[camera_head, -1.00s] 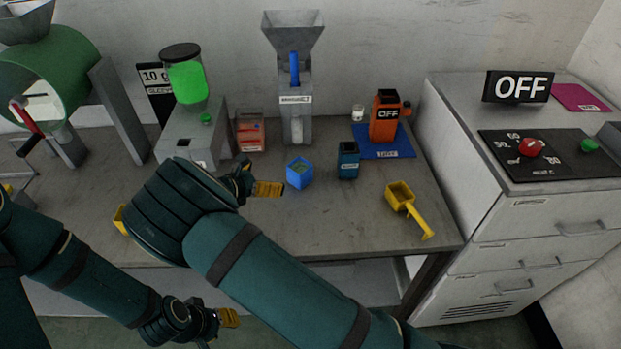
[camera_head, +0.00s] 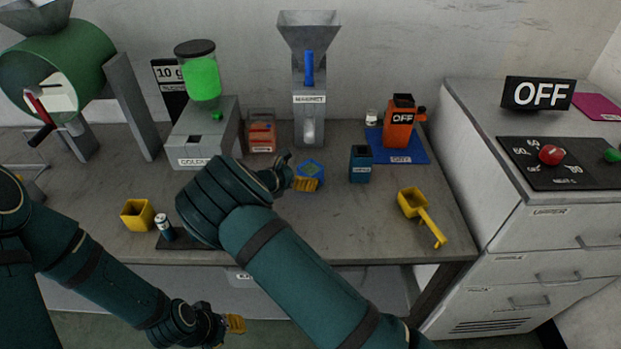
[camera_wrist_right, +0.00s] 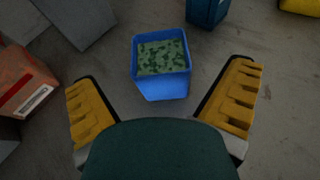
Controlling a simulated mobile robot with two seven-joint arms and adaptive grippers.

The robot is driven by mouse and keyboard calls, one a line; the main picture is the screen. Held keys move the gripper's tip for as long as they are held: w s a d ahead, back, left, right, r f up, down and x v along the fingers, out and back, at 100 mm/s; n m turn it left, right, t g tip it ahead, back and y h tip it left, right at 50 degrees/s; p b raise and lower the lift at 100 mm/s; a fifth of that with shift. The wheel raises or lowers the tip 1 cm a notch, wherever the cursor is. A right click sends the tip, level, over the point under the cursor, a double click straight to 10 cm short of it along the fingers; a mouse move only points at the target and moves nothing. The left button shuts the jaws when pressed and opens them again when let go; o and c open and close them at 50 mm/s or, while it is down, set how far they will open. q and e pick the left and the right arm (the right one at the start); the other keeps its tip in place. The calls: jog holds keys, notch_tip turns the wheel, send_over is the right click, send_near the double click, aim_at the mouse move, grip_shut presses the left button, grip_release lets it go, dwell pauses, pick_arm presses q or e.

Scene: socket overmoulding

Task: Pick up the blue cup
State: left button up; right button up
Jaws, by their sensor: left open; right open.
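The blue cup (camera_head: 314,168) stands upright on the table, partly hidden by my right gripper in the head view. In the right wrist view the blue cup (camera_wrist_right: 161,66) shows green, speckled contents. My right gripper (camera_head: 300,172) is open and empty; in the right wrist view its yellow fingers (camera_wrist_right: 163,102) are spread apart, with the cup between and just beyond the tips. My left gripper (camera_head: 236,324) is open and low, in front of the table's front edge, away from the cup.
A dark teal container (camera_head: 360,165) stands right of the cup. A yellow scoop (camera_head: 415,205) lies further right. The magnet hopper (camera_head: 309,90) stands behind. A yellow cup (camera_head: 138,214) stands at the left.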

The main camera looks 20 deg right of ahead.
aim_at(317, 167)
jog(key=x, duration=0.4)
jog(key=shift+w+d+b, duration=0.1)
jog(key=shift+d+b, duration=0.15)
jog(key=shift+b, duration=0.1)
jog(key=shift+r, duration=0.15)
jog(key=c, duration=1.2)
jog(key=shift+c, duration=0.2)
